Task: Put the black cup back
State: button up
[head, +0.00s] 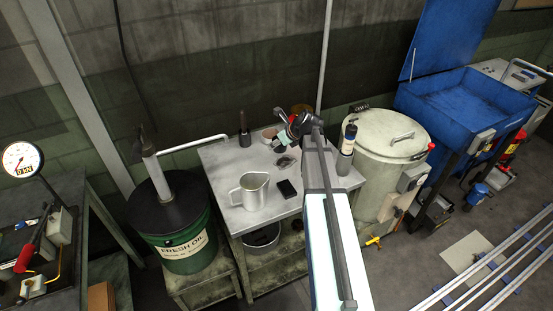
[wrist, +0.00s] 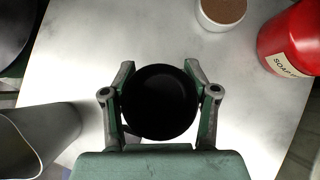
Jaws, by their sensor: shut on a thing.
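The black cup (wrist: 159,101) shows in the wrist view as a round dark opening seen from above. It sits between the two green fingers of my gripper (wrist: 160,96), which are closed against its sides. In the head view my gripper (head: 285,137) is over the back part of the grey metal table (head: 222,163). There I cannot clearly make out the cup among the dark gripper parts. Whether the cup touches the table or is lifted is unclear.
A metal jug (head: 250,191) stands at the front left of the table, beside a small black object (head: 286,188). In the wrist view, a white cup with brown contents (wrist: 220,12) and a red soap container (wrist: 291,40) are nearby. A dark bottle (head: 244,130) stands behind.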

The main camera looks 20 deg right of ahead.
aim_at(272, 163)
jog(key=shift+f+p, duration=0.9)
jog(key=shift+f, duration=3.85)
jog(key=shift+f, duration=0.2)
jog(key=o, duration=1.3)
jog(key=shift+r, duration=0.1)
jog(key=shift+r, duration=0.15)
jog(key=shift+o, duration=0.3)
jog(key=b+v, duration=0.2)
jog(key=v, duration=1)
jog(key=shift+b, duration=0.35)
